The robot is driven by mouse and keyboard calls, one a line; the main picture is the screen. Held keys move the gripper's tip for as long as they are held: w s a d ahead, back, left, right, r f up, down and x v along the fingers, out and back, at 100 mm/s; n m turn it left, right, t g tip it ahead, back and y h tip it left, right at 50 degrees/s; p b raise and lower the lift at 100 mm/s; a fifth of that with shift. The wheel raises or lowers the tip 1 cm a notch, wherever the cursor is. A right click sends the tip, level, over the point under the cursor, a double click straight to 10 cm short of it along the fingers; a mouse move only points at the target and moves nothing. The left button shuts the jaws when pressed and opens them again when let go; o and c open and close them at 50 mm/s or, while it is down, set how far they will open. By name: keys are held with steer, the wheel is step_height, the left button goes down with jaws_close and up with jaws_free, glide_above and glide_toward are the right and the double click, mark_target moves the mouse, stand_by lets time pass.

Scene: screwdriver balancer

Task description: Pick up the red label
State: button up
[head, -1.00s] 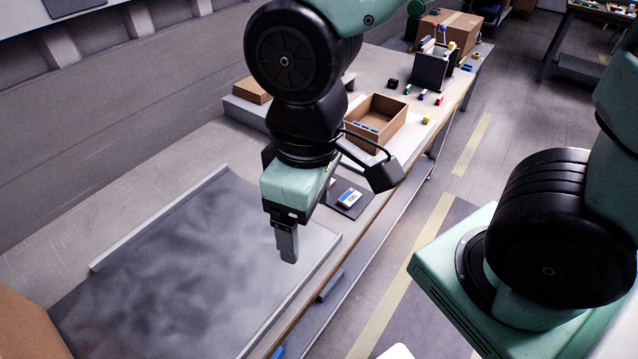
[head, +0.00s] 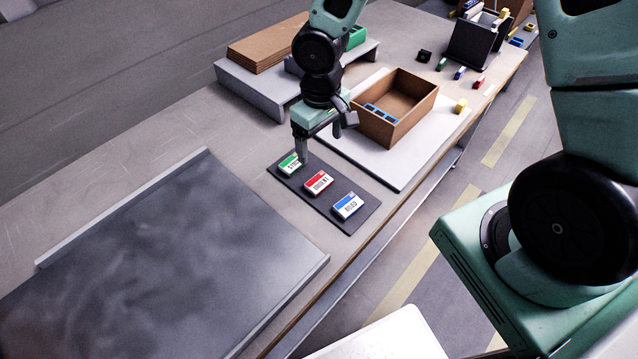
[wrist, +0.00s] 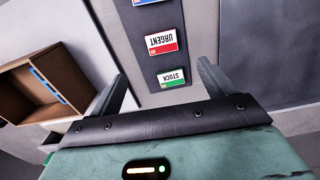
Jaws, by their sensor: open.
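The red label (head: 318,182), a small white block with a red band, lies on a dark strip (head: 350,222) between a green label (head: 290,164) and a blue label (head: 347,206). In the wrist view the red label (wrist: 161,42) reads "URGENT" upside down, beyond the green label (wrist: 171,78) marked "STOCK". My gripper (head: 302,150) is above the green-label end of the strip, behind and left of the red label in the head view. In the wrist view its two fingers (wrist: 160,88) are wide apart with nothing held between them.
An open cardboard box (head: 420,98) with blue pieces inside stands on a white board (head: 390,172) right of my gripper. A grey raised stand (head: 255,98) holds brown sheets behind. A large dark mat (head: 170,270) lies at the front left.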

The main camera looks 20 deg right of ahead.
glide_above(319, 182)
steer(key=f, duration=0.7)
steer(key=shift+d+f, duration=0.2)
steer(key=f, duration=0.5)
steer(key=shift+a, duration=0.2)
steer(key=shift+w, duration=0.1)
steer(key=c, duration=1.2)
